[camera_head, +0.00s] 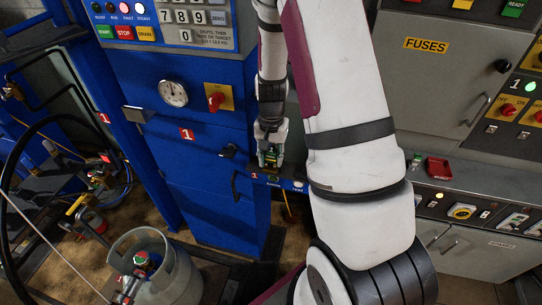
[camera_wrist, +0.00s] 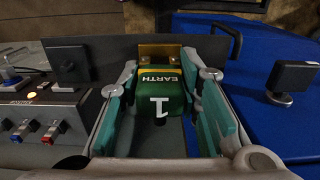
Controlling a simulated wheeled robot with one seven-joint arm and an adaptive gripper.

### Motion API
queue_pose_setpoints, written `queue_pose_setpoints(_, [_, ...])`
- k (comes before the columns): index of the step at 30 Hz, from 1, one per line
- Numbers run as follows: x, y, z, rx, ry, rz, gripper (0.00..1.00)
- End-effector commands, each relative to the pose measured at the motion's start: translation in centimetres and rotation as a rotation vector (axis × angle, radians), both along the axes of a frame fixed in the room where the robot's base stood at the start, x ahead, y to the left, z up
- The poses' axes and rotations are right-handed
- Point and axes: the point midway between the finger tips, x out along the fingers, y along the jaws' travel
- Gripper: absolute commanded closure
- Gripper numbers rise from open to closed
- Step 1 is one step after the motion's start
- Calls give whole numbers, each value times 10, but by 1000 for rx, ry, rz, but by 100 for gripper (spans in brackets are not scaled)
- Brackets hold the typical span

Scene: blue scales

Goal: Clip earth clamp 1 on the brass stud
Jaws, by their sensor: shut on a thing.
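Earth clamp 1 (camera_wrist: 160,88), green with yellow edging and marked EARTH and 1, sits between the two fingers of my gripper (camera_wrist: 162,115). My gripper is shut on it. A brass piece (camera_wrist: 160,52) stands directly beyond the clamp's far end; I cannot tell whether it is the stud or whether the clamp grips it. In the head view my gripper (camera_head: 270,148) points down at the small ledge on the right side of the blue cabinet, with the clamp (camera_head: 270,159) showing small and dark at its tips.
The blue cabinet (camera_head: 200,142) carries a gauge (camera_head: 173,93) and a red knob (camera_head: 216,101). A black knob (camera_wrist: 291,76) stands right of my gripper and a switch box (camera_wrist: 42,125) left. A grey cylinder (camera_head: 165,270) and hoses are at lower left.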

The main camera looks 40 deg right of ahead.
Motion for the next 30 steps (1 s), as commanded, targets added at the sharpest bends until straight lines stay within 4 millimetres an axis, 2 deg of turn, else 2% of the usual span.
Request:
queue_pose_setpoints(10, [0,0,-7,0,1,0,100])
queue_pose_setpoints(11, [0,0,-6,1,1,0,62])
queue_pose_setpoints(13, [0,0,-6,1,1,0,46])
queue_pose_setpoints(23, [0,0,-5,0,0,0,45])
queue_pose_setpoints(26, [1,0,1,-1,-2,1,45])
queue_pose_setpoints(30, [1,0,22,-2,-4,0,45])
